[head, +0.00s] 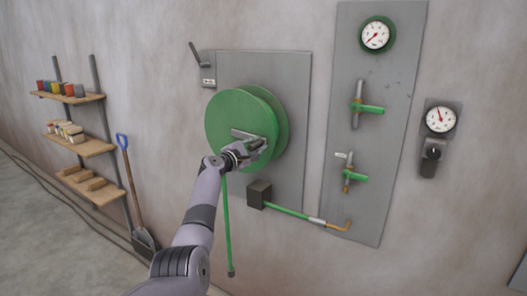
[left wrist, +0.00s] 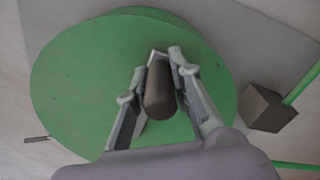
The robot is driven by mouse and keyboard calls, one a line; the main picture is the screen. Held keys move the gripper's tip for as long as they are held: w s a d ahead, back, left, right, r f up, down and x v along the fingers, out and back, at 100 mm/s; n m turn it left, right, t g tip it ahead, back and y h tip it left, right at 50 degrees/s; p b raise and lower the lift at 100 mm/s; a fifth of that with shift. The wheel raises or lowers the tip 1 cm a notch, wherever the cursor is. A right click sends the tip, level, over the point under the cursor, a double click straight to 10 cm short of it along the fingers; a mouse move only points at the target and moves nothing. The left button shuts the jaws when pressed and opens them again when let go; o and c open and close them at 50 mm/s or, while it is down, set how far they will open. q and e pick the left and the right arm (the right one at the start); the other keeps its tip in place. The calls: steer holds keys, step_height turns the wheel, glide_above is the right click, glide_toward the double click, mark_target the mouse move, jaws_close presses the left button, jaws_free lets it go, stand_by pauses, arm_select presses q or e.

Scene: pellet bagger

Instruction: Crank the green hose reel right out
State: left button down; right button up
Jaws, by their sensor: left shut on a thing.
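The green hose reel (head: 226,112) is mounted on a grey wall plate in the head view. It fills much of the left wrist view (left wrist: 75,75). My left gripper (head: 253,148) is at the front of the reel, right of its middle. In the left wrist view, the fingers of my left gripper (left wrist: 158,85) are closed around the dark crank handle (left wrist: 160,92). A grey crank arm (head: 243,135) shows beside the gripper. A green hose (head: 228,230) hangs below the reel, with a dark end above the floor. My right gripper is in neither view.
A dark box (head: 258,194) with a green pipe (head: 290,212) sits below right of the reel. A tall panel (head: 388,90) carries a gauge (head: 375,36) and two green-handled valves. Shelves (head: 80,147) and a blue-handled shovel (head: 130,185) stand left. A small lever (head: 197,55) sticks out above the reel.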

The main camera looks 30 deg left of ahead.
arm_select(q)
steer(key=shift+r+n, duration=0.4)
steer(key=shift+r, duration=0.15)
steer(key=c, duration=1.8)
jaws_free()
steer(key=shift+c, duration=0.2)
steer(key=o, duration=0.4)
steer(key=shift+f, duration=0.1)
steer(key=shift+a, duration=0.1)
steer(key=shift+s, duration=0.1)
steer(key=shift+s+a+f, duration=0.1)
steer(key=shift+s, duration=0.5)
steer(key=s, duration=1)
steer(key=shift+s+a, duration=0.3)
steer(key=shift+a, duration=0.05)
